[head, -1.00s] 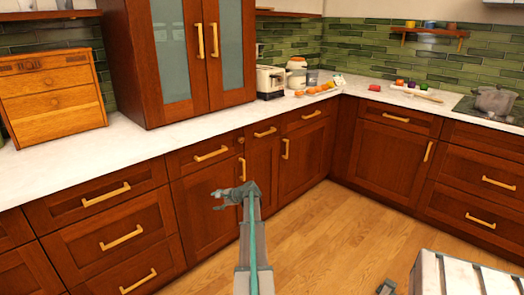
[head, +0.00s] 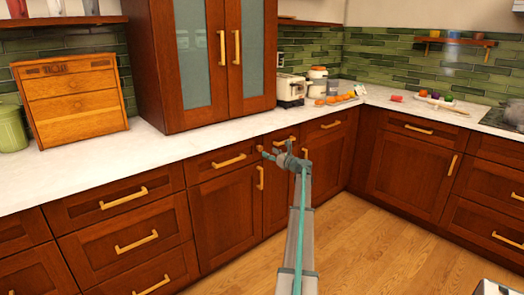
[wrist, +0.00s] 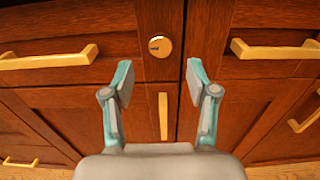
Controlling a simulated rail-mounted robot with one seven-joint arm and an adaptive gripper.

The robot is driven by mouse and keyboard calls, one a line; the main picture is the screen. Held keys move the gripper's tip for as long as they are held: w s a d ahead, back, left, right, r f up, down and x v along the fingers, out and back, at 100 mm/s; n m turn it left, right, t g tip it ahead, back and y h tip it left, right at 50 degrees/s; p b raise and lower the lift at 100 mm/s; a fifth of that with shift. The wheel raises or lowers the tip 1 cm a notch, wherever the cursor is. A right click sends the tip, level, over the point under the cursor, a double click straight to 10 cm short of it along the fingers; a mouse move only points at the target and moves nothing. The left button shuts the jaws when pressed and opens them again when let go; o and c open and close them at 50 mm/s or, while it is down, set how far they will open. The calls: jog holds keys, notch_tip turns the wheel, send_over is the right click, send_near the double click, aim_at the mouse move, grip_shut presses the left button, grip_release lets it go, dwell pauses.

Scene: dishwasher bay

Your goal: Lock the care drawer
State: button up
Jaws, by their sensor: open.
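A round brass lock (wrist: 159,46) with a dark slot is set in the wood between two drawer fronts in the wrist view. The slot looks roughly level. The left drawer (head: 222,162) and the right drawer (wrist: 270,40) have brass bar handles and look closed. No label shows which is the care drawer. My gripper (wrist: 160,81) is open and empty, its two fingers spread either side below the lock, apart from it as far as I can see. In the head view my gripper (head: 272,155) is in front of the drawer row and hides part of it.
The left drawer's handle (wrist: 48,58) and the right drawer's handle (wrist: 275,50) stick out beside the fingers. A vertical door handle (wrist: 163,115) is below the lock. A wooden chest (head: 75,100) and a toaster (head: 290,88) stand on the counter.

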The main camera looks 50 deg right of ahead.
aim_at(261, 148)
jog(key=w, duration=0.2)
jog(key=w+d, duration=0.1)
jog(key=w, duration=0.4)
jog(key=shift+w+d, duration=0.2)
jog(key=shift+d, duration=0.05)
grip_shut()
